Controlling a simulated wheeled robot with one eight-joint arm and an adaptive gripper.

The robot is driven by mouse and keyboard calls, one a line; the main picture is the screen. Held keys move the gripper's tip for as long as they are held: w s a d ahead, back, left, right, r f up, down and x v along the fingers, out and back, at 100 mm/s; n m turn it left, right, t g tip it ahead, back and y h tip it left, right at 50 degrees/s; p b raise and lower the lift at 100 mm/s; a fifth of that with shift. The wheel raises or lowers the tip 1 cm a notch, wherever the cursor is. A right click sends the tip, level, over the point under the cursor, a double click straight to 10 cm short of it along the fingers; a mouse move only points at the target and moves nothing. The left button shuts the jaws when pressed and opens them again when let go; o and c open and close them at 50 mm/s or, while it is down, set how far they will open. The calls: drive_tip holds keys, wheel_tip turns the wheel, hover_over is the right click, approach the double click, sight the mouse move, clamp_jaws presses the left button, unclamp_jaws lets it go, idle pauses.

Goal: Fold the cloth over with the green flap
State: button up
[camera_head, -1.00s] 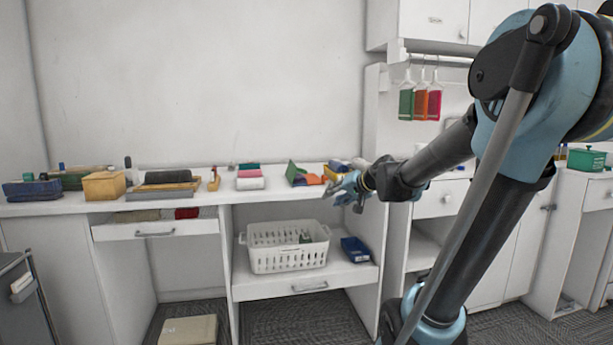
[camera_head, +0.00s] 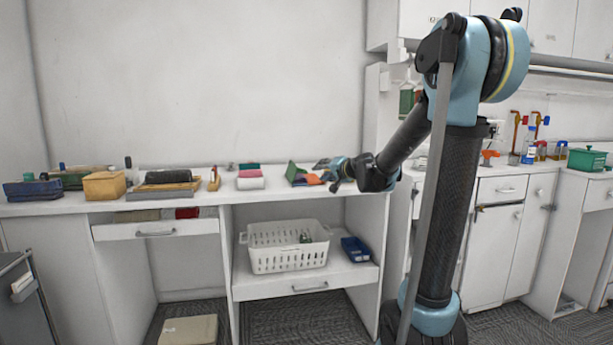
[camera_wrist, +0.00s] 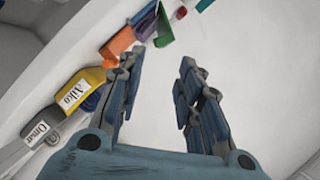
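A small cloth with a green flap (camera_head: 292,171) sits on the white counter, left of my gripper, with the flap raised. An orange piece (camera_head: 313,179) lies close to its right. In the wrist view the green flap (camera_wrist: 144,23) shows at the top, with an orange part (camera_wrist: 118,42) touching or near it and blue and purple patches around. I cannot tell which patches belong to the cloth. My gripper (camera_wrist: 158,66) is open and empty, its two fingers apart, with the green flap ahead of them. In the head view my gripper (camera_head: 342,172) is over the counter, right of the flap.
Yellow and grey labelled items (camera_wrist: 75,92) lie left of my fingers in the wrist view. Folded cloths (camera_head: 250,182), a tan box (camera_head: 104,186) and a dark-topped block (camera_head: 168,177) stand farther left. A white basket (camera_head: 290,260) and blue bin (camera_head: 355,249) are below.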

drive_tip(key=x, duration=1.3)
drive_tip(key=shift+s, duration=0.1)
